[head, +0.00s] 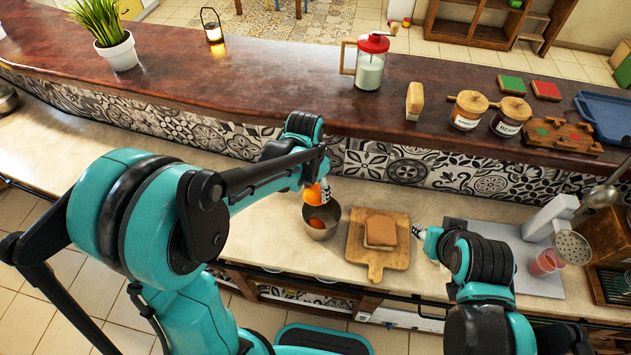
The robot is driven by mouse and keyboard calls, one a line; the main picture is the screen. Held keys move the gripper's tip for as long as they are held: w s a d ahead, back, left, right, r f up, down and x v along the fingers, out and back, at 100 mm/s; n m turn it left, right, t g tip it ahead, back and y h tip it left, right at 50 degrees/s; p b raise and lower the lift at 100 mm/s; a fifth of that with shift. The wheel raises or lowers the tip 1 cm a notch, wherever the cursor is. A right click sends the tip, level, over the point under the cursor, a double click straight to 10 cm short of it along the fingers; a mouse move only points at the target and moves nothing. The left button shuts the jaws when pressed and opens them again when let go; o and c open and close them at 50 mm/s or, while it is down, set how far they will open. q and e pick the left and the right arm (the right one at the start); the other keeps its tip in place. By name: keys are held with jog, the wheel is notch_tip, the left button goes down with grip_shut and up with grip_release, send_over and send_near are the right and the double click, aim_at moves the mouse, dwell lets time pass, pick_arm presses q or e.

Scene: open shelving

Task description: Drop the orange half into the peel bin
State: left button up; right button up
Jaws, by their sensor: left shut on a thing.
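The orange half (312,195) is at the tip of my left gripper (323,190), which is shut on it. My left gripper holds it just above the far left rim of a round metal bowl (332,232), which appears to be the peel bin. Another orange piece (316,222) shows inside the bowl. My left arm partly hides the gripper and the counter behind it. My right gripper (419,232) is low over the counter, right of the cutting board; its fingers are too small to read.
A wooden cutting board (369,257) with bread (381,231) lies right of the bowl. A grey press (548,216), a red glass (544,263) and a skimmer (572,248) stand at the right. The raised bar holds jars (467,112) and a blue tray (605,115).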

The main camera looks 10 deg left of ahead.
aim_at(315, 191)
pick_arm(q)
notch_tip(315, 191, down, 4)
jog(key=shift+w+r+b, duration=0.15)
jog(key=shift+b, duration=1)
jog(key=shift+f, duration=0.35)
jog(key=o, duration=1.4)
jog(key=shift+r, duration=0.15)
jog(key=r, duration=0.4)
jog(key=s+r, duration=0.1)
jog(key=r, duration=0.6)
jog(key=shift+s+a+r, duration=0.2)
jog(key=shift+a+r, duration=0.15)
jog(key=shift+r, duration=0.05)
jog(key=shift+f, duration=0.1)
